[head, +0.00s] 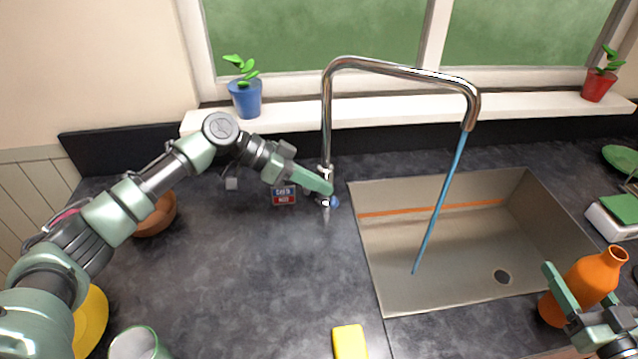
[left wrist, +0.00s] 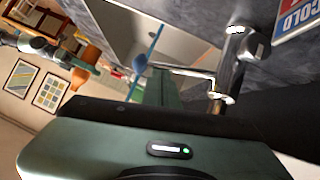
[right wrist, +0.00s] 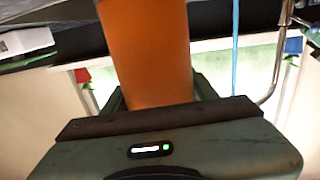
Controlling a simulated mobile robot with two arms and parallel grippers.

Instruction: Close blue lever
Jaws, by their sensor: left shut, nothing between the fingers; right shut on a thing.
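The chrome faucet (head: 327,115) stands behind the sink, and a blue stream of water (head: 440,205) runs from its spout into the basin. The small blue lever (head: 335,202) is low at the faucet's base. My left gripper (head: 328,189) is shut and empty at the base, just by the lever and partly hiding it; I cannot tell if they touch. In the left wrist view the faucet body (left wrist: 232,60) is close beyond the fingers. My right gripper (head: 580,308) is shut on an orange bottle (head: 592,278), which also fills the right wrist view (right wrist: 148,50).
The steel sink (head: 375,265) is right of the faucet. A cold/hot sign (head: 284,195) stands left of the faucet base. A yellow sponge (head: 349,342), a brown bowl (head: 158,216) and a yellow plate (head: 92,318) are on the counter. The counter's middle is clear.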

